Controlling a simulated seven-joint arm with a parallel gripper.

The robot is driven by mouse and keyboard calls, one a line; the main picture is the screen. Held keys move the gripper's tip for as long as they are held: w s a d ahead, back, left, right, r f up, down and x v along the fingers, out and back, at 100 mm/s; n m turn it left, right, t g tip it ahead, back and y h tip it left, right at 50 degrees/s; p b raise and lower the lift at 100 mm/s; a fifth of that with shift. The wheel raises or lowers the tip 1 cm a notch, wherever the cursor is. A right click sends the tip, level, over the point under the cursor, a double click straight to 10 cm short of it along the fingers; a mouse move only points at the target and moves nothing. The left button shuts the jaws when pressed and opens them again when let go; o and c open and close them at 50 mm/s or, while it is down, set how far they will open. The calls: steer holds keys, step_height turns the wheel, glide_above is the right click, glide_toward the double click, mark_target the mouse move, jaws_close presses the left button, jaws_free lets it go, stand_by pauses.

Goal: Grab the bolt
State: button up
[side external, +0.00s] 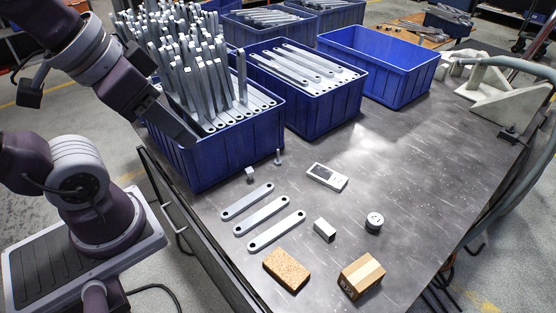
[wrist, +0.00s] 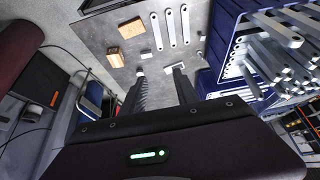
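The bolt (side external: 279,157) is a small grey metal piece standing upright on the dark steel table, in front of the blue bins. In the wrist view a tiny light shape (wrist: 200,53) beside the bin edge looks like it, but is too small to be sure. My gripper (wrist: 160,75) has its two dark fingers spread apart with nothing held between them. In the side view my wrist and gripper are raised at the left bin, well to the left of the bolt and apart from it; the fingertips are hard to make out there.
The left bin (side external: 215,153) holds many upright brackets. The middle bin (side external: 330,112) holds flat bars; the right bin (side external: 385,75) looks empty.

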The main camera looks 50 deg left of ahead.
steer(key=c, duration=0.4)
steer(key=w+a+f+n+t, duration=0.1)
steer(key=w, duration=0.7)
steer(key=w+a+f, duration=0.1)
steer(key=w+a, duration=0.1)
steer(key=w, duration=0.6)
steer(key=shift+c, duration=0.2)
steer(key=n+t+y, duration=0.4)
steer(key=t+y, duration=0.1)
steer(key=t, duration=0.1)
glide_above(282, 159)
steer(key=s+d, duration=0.4)
steer(key=s, duration=0.6)
step_height(282, 159, down, 36)
steer(key=x, duration=1.1)
steer(key=shift+w+a+f, duration=0.1)
steer(key=shift+w+a, duration=0.05)
steer(key=shift+w, duration=0.05)
steer(key=shift+c, duration=0.3)
